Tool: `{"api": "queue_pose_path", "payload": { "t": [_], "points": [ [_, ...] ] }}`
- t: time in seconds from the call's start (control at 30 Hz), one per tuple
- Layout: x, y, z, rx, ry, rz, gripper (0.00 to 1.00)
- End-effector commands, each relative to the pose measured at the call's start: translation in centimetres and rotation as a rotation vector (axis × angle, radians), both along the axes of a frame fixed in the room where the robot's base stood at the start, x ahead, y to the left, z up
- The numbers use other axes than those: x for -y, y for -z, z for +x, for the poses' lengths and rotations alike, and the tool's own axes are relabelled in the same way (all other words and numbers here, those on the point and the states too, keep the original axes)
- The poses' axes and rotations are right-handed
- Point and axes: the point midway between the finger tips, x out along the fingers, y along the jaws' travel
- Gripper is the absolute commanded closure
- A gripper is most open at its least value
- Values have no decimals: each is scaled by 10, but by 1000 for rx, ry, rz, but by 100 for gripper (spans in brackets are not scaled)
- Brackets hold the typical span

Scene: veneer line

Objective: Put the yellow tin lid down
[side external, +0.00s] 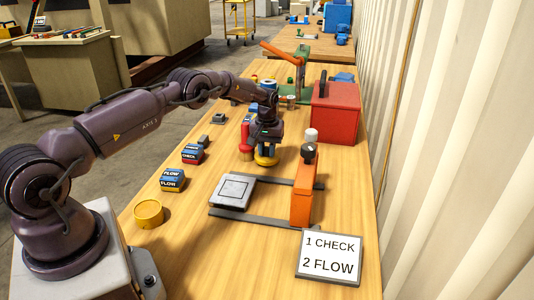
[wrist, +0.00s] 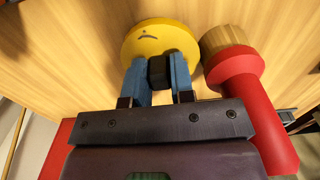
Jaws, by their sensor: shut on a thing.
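The yellow tin lid (side external: 267,161) is a flat round disc below my gripper (side external: 267,148), close to the wooden table. I cannot tell whether it touches the table. In the wrist view the lid (wrist: 160,38) shows a small dark curved mark on its face. The blue fingers of my gripper (wrist: 158,70) are shut on the lid's dark knob, which sits between them. The fingertips hide part of the lid's near edge.
A red handled tool with a wooden end (wrist: 228,70) stands close beside the lid. An orange press-like post (side external: 303,190) and grey plate (side external: 233,191) are nearer the camera. A yellow tin (side external: 148,213), label blocks (side external: 172,180) and red box (side external: 335,110) stand around.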

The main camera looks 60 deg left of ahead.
Motion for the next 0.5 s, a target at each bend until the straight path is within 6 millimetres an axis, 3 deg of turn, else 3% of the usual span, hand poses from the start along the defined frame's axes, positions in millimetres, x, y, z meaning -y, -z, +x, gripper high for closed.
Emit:
{"api": "queue_pose_path", "payload": {
  "t": [0.13,0.5],
  "points": [
    [0,15,0,2,0,1,100],
    [0,18,0,1,0,1,100]
  ]
}}
